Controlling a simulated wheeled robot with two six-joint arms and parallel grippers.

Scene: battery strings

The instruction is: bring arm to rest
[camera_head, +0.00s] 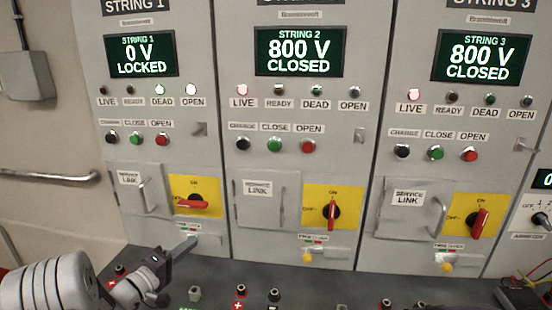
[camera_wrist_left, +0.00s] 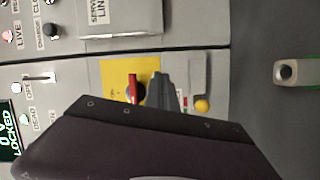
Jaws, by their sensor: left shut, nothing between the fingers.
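My left gripper (camera_head: 188,245) is at the lower left of the head view, in front of the String 1 cabinet. Its fingers are shut and empty, and they overlap the area below the yellow switch plate (camera_head: 180,183). In the left wrist view the closed fingers (camera_wrist_left: 163,92) appear beside the red switch handle (camera_wrist_left: 132,88); whether they touch it cannot be told. The String 1 handle (camera_head: 191,205) lies horizontal, and its display (camera_head: 141,55) reads 0 V LOCKED. My right gripper is in neither view.
The String 2 cabinet (camera_head: 299,51) and String 3 cabinet (camera_head: 476,57) read 800 V CLOSED. Their red handles (camera_head: 332,210) stand near upright. A dark counter (camera_head: 330,285) with several terminals runs below. A yellow knob (camera_wrist_left: 202,105) shows close to the fingers. A wall rail (camera_head: 50,176) is at left.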

